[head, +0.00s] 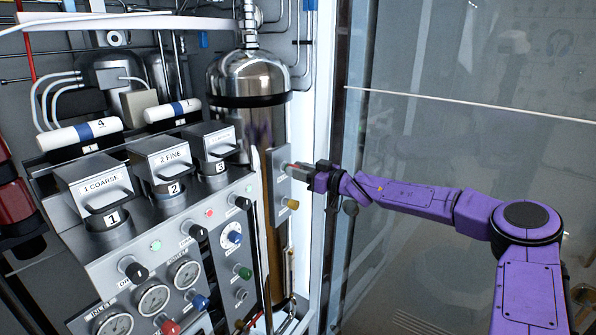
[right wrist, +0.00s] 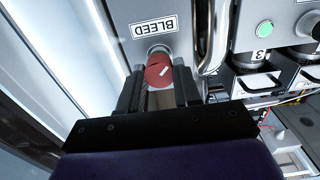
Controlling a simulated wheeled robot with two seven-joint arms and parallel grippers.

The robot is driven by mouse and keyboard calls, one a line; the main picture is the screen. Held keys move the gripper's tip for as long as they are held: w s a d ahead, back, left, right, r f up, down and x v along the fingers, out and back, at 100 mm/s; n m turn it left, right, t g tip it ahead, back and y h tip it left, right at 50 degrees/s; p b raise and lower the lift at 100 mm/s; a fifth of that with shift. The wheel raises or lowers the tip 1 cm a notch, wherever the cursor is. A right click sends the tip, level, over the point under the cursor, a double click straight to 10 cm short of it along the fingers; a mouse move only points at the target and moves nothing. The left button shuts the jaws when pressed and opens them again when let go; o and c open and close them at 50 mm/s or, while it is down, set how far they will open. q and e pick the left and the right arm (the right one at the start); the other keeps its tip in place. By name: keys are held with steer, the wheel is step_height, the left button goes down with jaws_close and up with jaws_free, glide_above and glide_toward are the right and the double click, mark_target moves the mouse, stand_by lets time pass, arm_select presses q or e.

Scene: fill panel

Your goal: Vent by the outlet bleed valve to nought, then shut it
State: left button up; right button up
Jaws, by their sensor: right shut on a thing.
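The bleed valve has a red knob (right wrist: 159,72) with a white pointer mark, below a plate reading BLEED, which appears upside down in the right wrist view. My right gripper (right wrist: 160,86) is shut on this knob, one finger on each side. In the head view the right gripper (head: 301,171) reaches in from the right to the grey valve plate (head: 283,188) beside the tall metal cylinder; the knob is mostly hidden there. Gauges (head: 186,275) sit on the sloped panel front, their needles too small to read. My left gripper is out of view.
A yellow knob (head: 292,204) sits just below the gripper on the same plate. The shiny cylinder (head: 248,75) and pipes stand close to its left. The panel (head: 150,250) carries several knobs and lamps. A glass wall (head: 440,130) stands behind my right arm.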

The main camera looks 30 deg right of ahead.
steer(key=shift+d+m+b, duration=0.1)
steer(key=shift+m+b, duration=2.3)
steer(key=shift+m, duration=11.2)
steer(key=o, duration=0.9)
steer(key=shift+w, duration=0.1)
steer(key=shift+o, duration=0.8)
steer(key=shift+f, duration=0.2)
